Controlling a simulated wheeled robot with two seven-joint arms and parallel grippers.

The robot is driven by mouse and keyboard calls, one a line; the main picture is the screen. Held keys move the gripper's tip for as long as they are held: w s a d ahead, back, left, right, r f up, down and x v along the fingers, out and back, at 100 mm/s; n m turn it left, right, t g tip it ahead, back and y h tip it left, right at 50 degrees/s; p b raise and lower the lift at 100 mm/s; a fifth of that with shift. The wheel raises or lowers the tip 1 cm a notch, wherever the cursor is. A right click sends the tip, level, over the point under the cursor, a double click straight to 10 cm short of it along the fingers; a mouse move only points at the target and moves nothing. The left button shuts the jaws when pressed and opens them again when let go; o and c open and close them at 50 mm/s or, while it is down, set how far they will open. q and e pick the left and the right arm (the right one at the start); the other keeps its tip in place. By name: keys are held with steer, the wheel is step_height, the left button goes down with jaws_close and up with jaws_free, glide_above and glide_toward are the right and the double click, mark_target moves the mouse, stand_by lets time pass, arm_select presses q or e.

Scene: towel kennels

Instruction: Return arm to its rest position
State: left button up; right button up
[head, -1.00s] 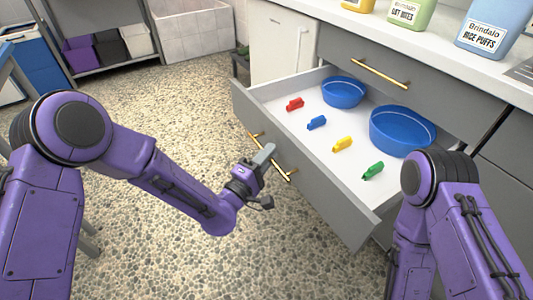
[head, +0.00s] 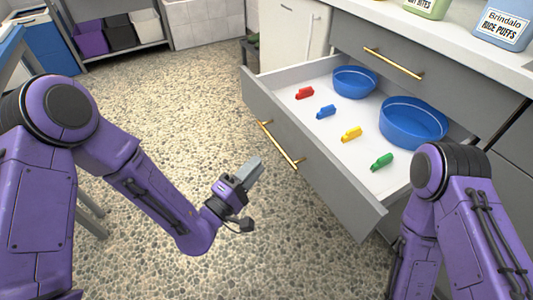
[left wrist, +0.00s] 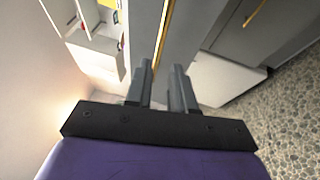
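My left gripper (head: 254,168) hangs over the floor in front of the open drawer (head: 330,180), apart from its front panel. In the left wrist view its two fingers (left wrist: 164,84) stand a little apart with nothing between them. My right arm shows at the right of the head view, but its gripper is out of view.
The drawer holds two blue bowls (head: 412,122) (head: 354,82) and red (head: 304,93), blue (head: 326,112), yellow (head: 351,134) and green (head: 382,161) small items. A brass handle (head: 278,145) sticks out from the drawer front. Speckled floor (head: 180,110) lies open left of it.

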arm_select(q)
steer(key=shift+s+a+f, duration=0.1)
steer(key=shift+s+a, duration=0.2)
steer(key=shift+s, duration=0.2)
steer(key=s+a+f+m+g+y, duration=0.25)
steer(key=a+f+y, duration=0.2)
steer(key=f, duration=0.45)
steer(key=s+a+f+m+g+y, duration=0.2)
steer(key=s+a+f+g+y, duration=0.3)
steer(key=f, duration=0.4)
steer(key=s+a+f+g+y, duration=0.3)
steer(key=s+a+f, duration=0.2)
steer(key=s+a, duration=0.3)
steer(key=s+a+f+g+y, duration=0.2)
steer(key=s+a+f+g, duration=0.15)
steer(key=s+a, duration=0.4)
steer(key=w+a+r+p+v, duration=0.1)
steer(key=a+p+v, duration=0.1)
steer(key=p+v, duration=0.8)
steer(key=w+a+r+p+v, duration=0.1)
steer(key=w+p+v, duration=0.1)
steer(key=p+v, duration=0.9)
steer(key=shift+a+m+t+p, duration=0.35)
steer(key=shift+m+p, duration=0.1)
steer(key=shift+p, duration=0.45)
